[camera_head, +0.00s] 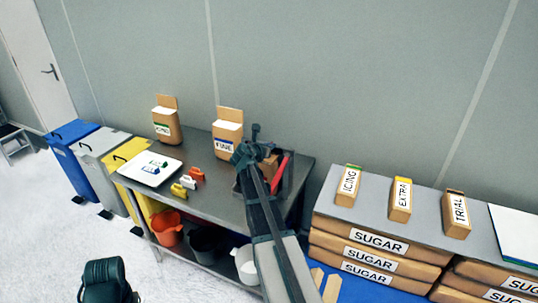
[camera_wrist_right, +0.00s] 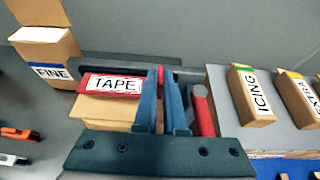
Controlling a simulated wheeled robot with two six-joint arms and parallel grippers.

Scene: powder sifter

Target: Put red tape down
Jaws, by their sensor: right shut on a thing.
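A red piece labelled TAPE (camera_wrist_right: 113,85) lies against the left side of my right gripper's fingers in the right wrist view. My right gripper (camera_wrist_right: 166,78) is shut on it, its dark fingers almost together. Part of the grip is hidden behind the fingers. In the head view my right gripper (camera_head: 249,148) is over a dark tray at the right end of the grey table (camera_head: 216,197). A tan block (camera_wrist_right: 105,109) is just below the tape.
A red rod (camera_head: 281,168) with a grey tip lies in the tray, right of my fingers. The FINE bag (camera_head: 228,133) and ICING bag (camera_head: 166,124) stand at the back. Sugar bags (camera_head: 360,250) stand to the right.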

